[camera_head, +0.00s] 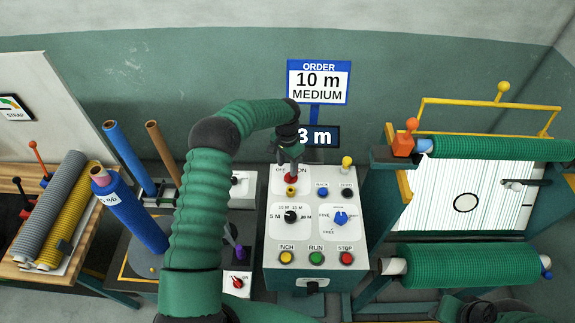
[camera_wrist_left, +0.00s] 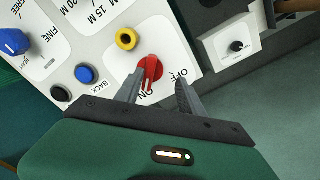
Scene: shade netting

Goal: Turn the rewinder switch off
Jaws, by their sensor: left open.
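The red rotary switch (camera_head: 291,179) sits at the top left of the white control panel (camera_head: 275,240). In the left wrist view the red switch (camera_wrist_left: 150,70) lies just beyond my fingertips, by printed OFF and ON labels; a pale mark on it points toward ON. My left gripper (camera_head: 291,158) comes down over the switch from the back. In the left wrist view my left gripper (camera_wrist_left: 159,88) is open, one finger beside the switch and the other by the OFF label. I cannot tell whether either finger touches it. My right gripper is not in view.
A yellow button (camera_wrist_left: 126,39) and a blue button (camera_wrist_left: 84,74) are close to the switch. A black selector (camera_head: 291,216) and a blue selector (camera_head: 341,217) are lower on the panel. A "3 m" display (camera_head: 320,136) stands behind. Green netting rolls (camera_head: 460,265) are at right.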

